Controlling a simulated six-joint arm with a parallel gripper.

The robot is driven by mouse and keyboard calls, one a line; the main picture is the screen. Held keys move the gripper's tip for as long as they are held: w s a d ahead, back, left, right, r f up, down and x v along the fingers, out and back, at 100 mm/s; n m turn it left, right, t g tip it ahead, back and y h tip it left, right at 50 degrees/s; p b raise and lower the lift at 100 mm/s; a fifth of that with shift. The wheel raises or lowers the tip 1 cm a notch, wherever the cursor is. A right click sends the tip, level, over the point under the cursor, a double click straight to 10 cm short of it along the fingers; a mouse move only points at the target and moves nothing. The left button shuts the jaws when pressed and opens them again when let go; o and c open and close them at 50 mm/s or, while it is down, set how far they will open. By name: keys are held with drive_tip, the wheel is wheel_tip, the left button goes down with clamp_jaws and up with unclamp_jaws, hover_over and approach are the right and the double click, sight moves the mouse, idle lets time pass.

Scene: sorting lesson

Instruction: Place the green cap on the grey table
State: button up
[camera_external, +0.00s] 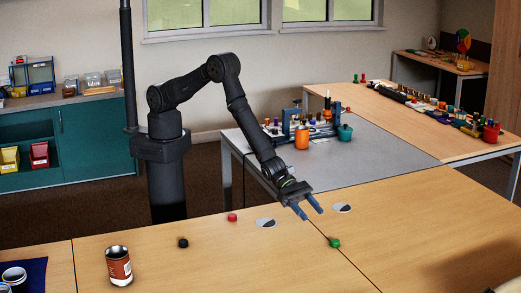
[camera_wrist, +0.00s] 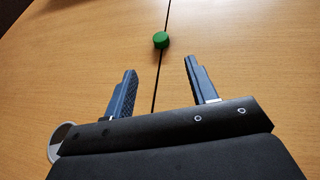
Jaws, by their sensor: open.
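The green cap (camera_external: 334,242) sits on the wooden table near the seam between two table tops. In the wrist view the green cap (camera_wrist: 161,40) lies beyond my fingertips, roughly between their lines and apart from them. My gripper (camera_external: 311,211) is open and empty, above the table and up and left of the cap in the external view. Both fingers of my gripper (camera_wrist: 160,68) show in the wrist view with a wide gap. The grey table (camera_external: 370,155) stands behind the wooden table; its front part is bare.
A red cap (camera_external: 232,217) and a black cap (camera_external: 183,242) lie to the left on the wooden table, with an open can (camera_external: 118,265). Two flat discs (camera_external: 265,222) (camera_external: 341,208) lie near my gripper. A blue rack (camera_external: 305,128), an orange cup (camera_external: 302,138) and a green pot (camera_external: 345,133) stand on the grey table's back part.

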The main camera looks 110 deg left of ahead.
approach(333, 240)
drive_tip(key=x, duration=0.2)
drive_tip(key=shift+w+d, duration=0.25)
drive_tip(key=shift+w, duration=0.15)
drive_tip(key=shift+f+x, duration=0.15)
drive_tip(key=shift+x, duration=0.7)
drive_tip(key=shift+f+x, duration=0.15)
drive_tip(key=shift+x, duration=1.55)
drive_tip(key=shift+c, duration=0.4)
drive_tip(key=shift+a, duration=0.1)
drive_tip(key=c, duration=1)
drive_tip(key=shift+r, duration=0.1)
clamp_jaws()
